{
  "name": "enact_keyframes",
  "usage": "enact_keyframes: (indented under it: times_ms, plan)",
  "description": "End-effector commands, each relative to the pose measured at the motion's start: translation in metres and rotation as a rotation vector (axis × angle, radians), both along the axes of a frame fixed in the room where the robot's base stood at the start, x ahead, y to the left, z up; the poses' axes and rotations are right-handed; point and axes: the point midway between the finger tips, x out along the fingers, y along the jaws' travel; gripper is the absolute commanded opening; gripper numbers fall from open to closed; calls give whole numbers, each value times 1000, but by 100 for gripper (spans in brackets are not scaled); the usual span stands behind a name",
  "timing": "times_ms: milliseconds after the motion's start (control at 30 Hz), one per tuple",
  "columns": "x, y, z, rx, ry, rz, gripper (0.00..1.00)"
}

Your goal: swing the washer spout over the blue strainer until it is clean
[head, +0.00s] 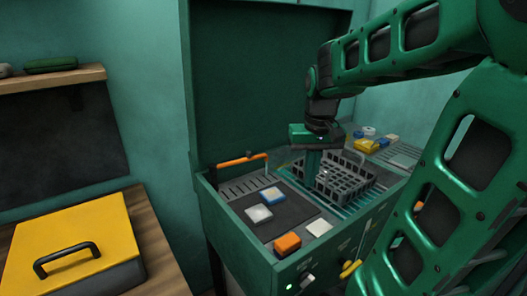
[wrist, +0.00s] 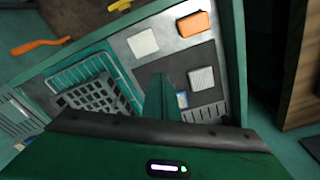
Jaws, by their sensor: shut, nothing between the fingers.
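A small blue piece with a pale top (head: 272,196), which looks like the strainer, lies on the dark mat in the open green washer (head: 228,215). In the wrist view the blue piece (wrist: 182,99) is partly hidden by my gripper. An orange tube with dark fittings (head: 240,160), seemingly the spout, stands over the slotted panel at the washer's back left, apart from the blue piece. My gripper (head: 311,178) points down beside the grey basket, right of the blue piece. Its fingers (wrist: 160,78) are together and empty. I cannot tell how clean the strainer is.
A grey basket (head: 345,182) sits on a teal rack. A pale square (head: 258,213), an orange block (head: 287,244) and a white block (head: 319,227) lie nearby. The raised lid (head: 260,80) stands behind. A yellow-lidded box (head: 75,240) is at left.

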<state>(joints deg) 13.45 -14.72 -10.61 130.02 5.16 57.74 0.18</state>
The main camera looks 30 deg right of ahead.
Motion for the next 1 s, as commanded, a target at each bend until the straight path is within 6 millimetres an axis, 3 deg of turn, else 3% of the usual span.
enact_keyframes:
  times_ms: [33, 300, 500, 700, 867, 1000]
  plan:
    - [29, -9, 6, -11, -13, 12, 0]
    - [177, -47, 24, -58, -107, 96, 0]
    - [269, -65, 23, -82, -171, 159, 0]
    - [318, -72, 18, -90, -207, 195, 0]
    - [330, -74, 13, -93, -216, 204, 0]
    - [334, -75, -2, -91, -214, 204, 0]
